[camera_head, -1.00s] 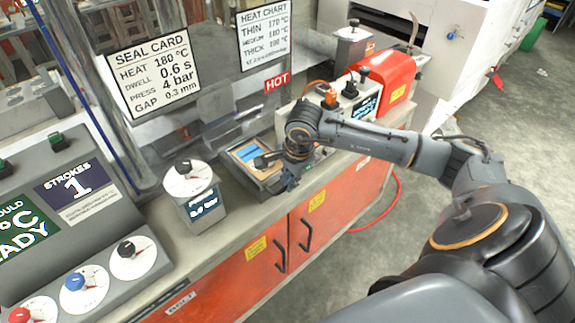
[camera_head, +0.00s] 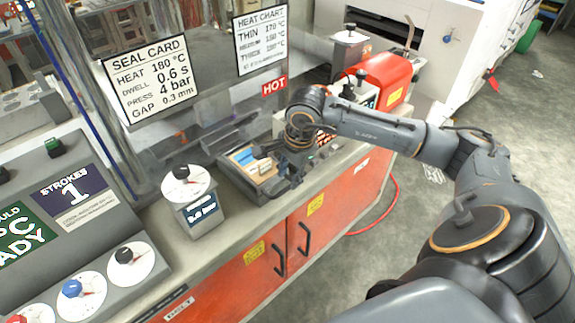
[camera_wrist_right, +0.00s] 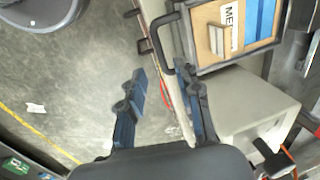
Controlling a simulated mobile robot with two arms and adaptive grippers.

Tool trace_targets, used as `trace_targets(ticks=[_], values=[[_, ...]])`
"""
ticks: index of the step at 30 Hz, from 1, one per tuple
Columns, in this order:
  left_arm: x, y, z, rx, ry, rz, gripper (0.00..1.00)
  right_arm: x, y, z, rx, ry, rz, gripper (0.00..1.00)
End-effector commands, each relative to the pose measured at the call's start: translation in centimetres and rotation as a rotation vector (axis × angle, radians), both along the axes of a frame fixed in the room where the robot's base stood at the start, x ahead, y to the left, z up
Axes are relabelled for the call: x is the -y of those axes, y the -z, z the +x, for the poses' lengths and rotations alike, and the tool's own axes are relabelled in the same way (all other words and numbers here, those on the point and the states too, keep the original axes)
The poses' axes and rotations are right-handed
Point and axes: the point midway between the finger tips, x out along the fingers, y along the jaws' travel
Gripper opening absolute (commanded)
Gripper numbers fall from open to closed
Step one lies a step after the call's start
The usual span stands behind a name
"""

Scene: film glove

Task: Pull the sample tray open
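The sample tray (camera_head: 262,191) sits at the bench's front edge in the head view, holding a tan and blue insert. In the right wrist view the tray (camera_wrist_right: 238,55) is at the top right, with a black U-shaped handle (camera_wrist_right: 158,48) on its near side. My right gripper (camera_head: 288,178) is beside the tray's right end in the head view, hiding part of it. In the wrist view this gripper (camera_wrist_right: 166,84) is open and empty, its fingertips just short of the handle. Whether a finger touches the handle is unclear. My left gripper is out of view.
A dial box (camera_head: 190,196) stands left of the tray. A red-covered unit (camera_head: 386,78) stands to the right behind my arm. Red cabinet doors (camera_head: 283,240) with black handles lie below. Clear panels rise behind the tray. The floor at right is open.

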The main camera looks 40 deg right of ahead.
Motion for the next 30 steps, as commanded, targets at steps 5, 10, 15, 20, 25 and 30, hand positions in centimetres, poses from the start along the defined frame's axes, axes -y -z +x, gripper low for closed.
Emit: trace_targets(ticks=[5,10,15,20,25,30], values=[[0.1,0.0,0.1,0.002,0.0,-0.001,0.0,0.1,-3.8,-0.7,0.004,0.001,-0.003,0.34],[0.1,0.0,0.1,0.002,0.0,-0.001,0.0,0.1,-6.0,-1.1,0.001,-0.001,-0.001,0.34],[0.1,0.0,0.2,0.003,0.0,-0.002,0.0,0.1,-6.8,-1.4,-0.001,0.0,0.0,0.34],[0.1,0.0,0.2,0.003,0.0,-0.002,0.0,0.1,-6.8,-1.4,-0.001,0.0,-0.001,0.34],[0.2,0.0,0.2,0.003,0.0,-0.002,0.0,0.1,-6.8,-1.4,-0.001,0.0,-0.001,0.34],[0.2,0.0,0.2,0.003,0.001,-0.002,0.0,0.1,-6.8,-1.4,-0.001,0.0,0.0,0.34]])
